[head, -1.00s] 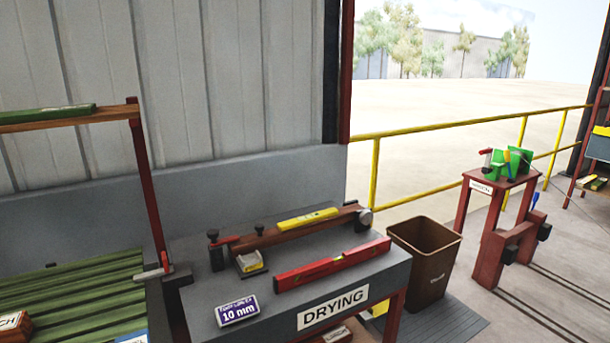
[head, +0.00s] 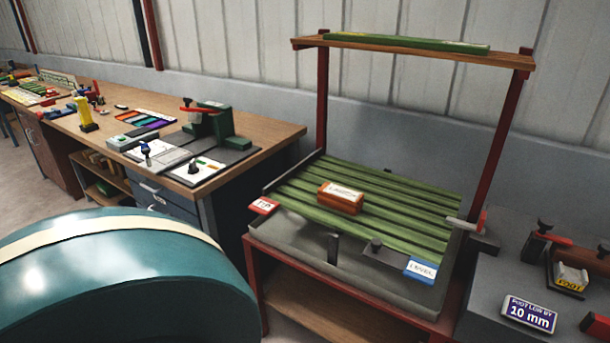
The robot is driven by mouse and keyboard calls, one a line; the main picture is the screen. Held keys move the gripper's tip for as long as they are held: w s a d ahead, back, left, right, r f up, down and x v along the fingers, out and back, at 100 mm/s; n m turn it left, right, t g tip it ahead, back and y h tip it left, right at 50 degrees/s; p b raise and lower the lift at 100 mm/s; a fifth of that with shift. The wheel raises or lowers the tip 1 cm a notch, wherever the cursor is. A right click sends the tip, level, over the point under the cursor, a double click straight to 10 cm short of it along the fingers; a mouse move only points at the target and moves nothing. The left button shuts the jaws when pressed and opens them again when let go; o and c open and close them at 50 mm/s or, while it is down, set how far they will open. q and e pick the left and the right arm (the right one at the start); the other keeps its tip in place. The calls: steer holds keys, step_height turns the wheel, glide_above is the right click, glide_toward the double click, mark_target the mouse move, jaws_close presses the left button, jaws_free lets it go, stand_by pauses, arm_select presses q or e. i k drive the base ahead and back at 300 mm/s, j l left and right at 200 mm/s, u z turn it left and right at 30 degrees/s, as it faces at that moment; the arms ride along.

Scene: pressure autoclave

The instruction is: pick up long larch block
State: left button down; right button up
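A short-looking reddish-brown block (head: 341,200) with a white label on top lies on the green slats (head: 390,192) of a red-framed rack in the head view. The label is too small to read surely. I cannot tell whether this is the long larch block. Long green pieces (head: 410,43) lie on the wooden shelf above the rack. Neither of my grippers is in view.
A large teal rounded vessel (head: 120,275) with a cream band fills the lower left. A wooden workbench (head: 245,140) with tools stands behind it. A grey table (head: 485,285) with a "10 mm" sign (head: 529,314) is at the right. A red tag (head: 263,206) and blue tag (head: 421,269) mark the rack.

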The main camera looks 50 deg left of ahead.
mark_target(345, 200)
steer(key=u, duration=1.4)
steer(key=i+j+z, duration=0.15)
steer(key=z, duration=0.65)
steer(key=i+j+z, duration=0.15)
steer(key=j, duration=0.2)
steer(key=j+z, duration=0.15)
steer(key=j, duration=0.2)
steer(key=i+j+z, duration=0.2)
steer(key=j, duration=0.15)
steer(key=k, duration=0.05)
